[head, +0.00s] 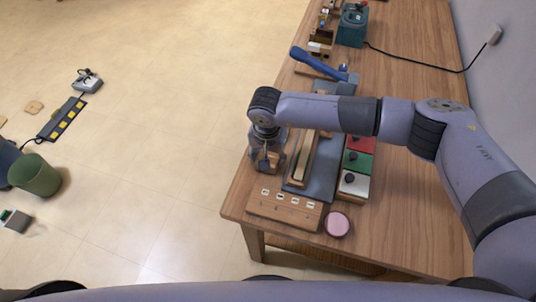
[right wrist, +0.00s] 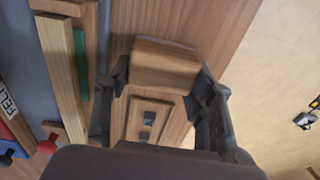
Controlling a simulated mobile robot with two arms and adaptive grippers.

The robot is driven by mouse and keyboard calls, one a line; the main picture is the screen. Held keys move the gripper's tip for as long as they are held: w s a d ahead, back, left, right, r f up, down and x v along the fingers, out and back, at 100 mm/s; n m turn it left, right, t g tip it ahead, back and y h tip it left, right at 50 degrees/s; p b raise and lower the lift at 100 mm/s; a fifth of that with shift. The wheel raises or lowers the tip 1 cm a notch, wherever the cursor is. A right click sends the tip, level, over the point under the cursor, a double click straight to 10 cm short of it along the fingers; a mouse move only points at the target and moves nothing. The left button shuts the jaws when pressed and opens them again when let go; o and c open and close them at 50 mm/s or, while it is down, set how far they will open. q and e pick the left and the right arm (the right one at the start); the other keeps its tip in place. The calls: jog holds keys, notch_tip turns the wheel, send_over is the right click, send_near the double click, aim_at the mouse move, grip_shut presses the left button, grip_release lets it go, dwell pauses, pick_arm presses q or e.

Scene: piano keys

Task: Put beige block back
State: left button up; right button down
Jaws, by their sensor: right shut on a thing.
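My right gripper (head: 267,163) reaches over the left edge of the wooden table in the head view. In the right wrist view its two fingers (right wrist: 163,82) are shut on a beige wooden block (right wrist: 166,64), one finger at each side. The block also shows small and partly covered below the gripper in the head view. I cannot tell whether the block touches the table. My left gripper is not in view.
Right of the gripper lie a grey mat (head: 322,182) with wooden bars and red, green and white blocks (head: 355,183) with black knobs. A labelled wooden board (head: 285,208) and a pink disc (head: 337,223) lie at the near end. A blue lever (head: 318,62) stands farther back.

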jog(key=shift+f, duration=0.1)
jog(key=shift+f, duration=0.15)
jog(key=c, duration=0.7)
grip_release()
jog(key=shift+r, duration=0.6)
jog(key=r+b, duration=0.1)
jog(key=r, duration=0.2)
jog(key=r+b, duration=0.1)
jog(key=r, duration=0.3)
jog(key=s+r+b, duration=0.1)
jog(key=r, duration=0.3)
jog(key=shift+a+r, duration=0.1)
